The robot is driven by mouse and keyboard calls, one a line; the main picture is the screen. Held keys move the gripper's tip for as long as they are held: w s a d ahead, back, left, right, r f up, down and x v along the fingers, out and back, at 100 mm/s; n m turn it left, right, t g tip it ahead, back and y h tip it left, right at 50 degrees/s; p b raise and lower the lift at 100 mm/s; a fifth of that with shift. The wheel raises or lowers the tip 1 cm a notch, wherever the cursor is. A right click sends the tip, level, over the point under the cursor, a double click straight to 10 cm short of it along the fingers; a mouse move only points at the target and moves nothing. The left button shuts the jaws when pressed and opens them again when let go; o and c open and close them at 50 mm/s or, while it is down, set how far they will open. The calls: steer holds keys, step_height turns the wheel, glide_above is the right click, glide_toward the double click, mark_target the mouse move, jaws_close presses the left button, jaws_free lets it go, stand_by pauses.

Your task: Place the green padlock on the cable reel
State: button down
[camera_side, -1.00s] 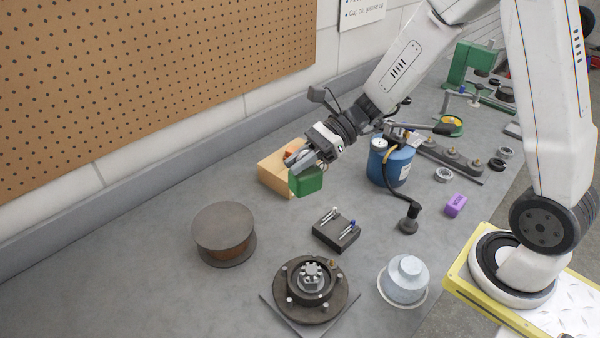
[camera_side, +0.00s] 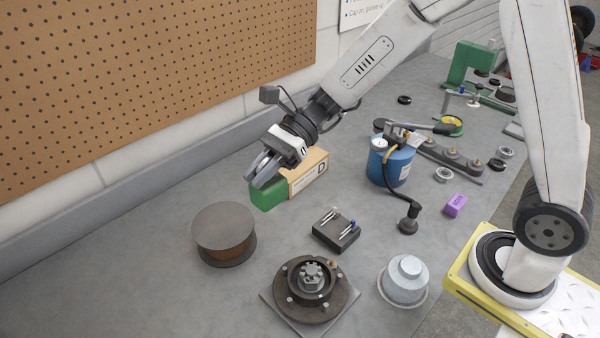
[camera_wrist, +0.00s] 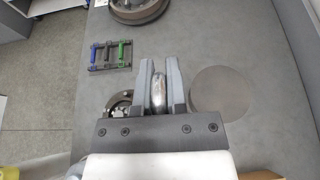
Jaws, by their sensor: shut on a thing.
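The green padlock (camera_side: 268,194) hangs below my gripper (camera_side: 262,176), which is shut on it. In the wrist view my gripper (camera_wrist: 160,78) has its fingers on either side of the silver shackle (camera_wrist: 159,90); the green body is hidden there. The cable reel (camera_side: 224,228), a dark-topped drum with a brown core, stands upright to the lower left of the padlock in the side view. Its round flange (camera_wrist: 222,90) also shows right of the fingers in the wrist view. The padlock is apart from the reel, and the reel's top is bare.
A wooden box marked D (camera_side: 308,172) stands close beside the padlock. A dark tray with small tools (camera_side: 336,232), a wheel hub (camera_side: 310,290), a grey cap (camera_side: 404,278) and a blue tank (camera_side: 388,165) are to the right. The bench left of the reel is clear.

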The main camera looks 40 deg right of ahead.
steer(key=w+a+f, duration=0.4)
steer(key=w+f, duration=0.4)
steer(key=w, duration=0.3)
steer(key=shift+w+a+f, duration=0.2)
steer(key=shift+f, duration=0.1)
steer(key=shift+f, duration=0.15)
steer(key=shift+w+a+f, duration=0.1)
steer(key=shift+w+f, duration=0.05)
steer(key=shift+f, duration=0.7)
steer(key=shift+w+f, duration=0.1)
steer(key=shift+f, duration=0.75)
steer(key=shift+f, duration=0.15)
steer(key=c, duration=0.7)
jaws_free()
steer(key=shift+o, duration=0.2)
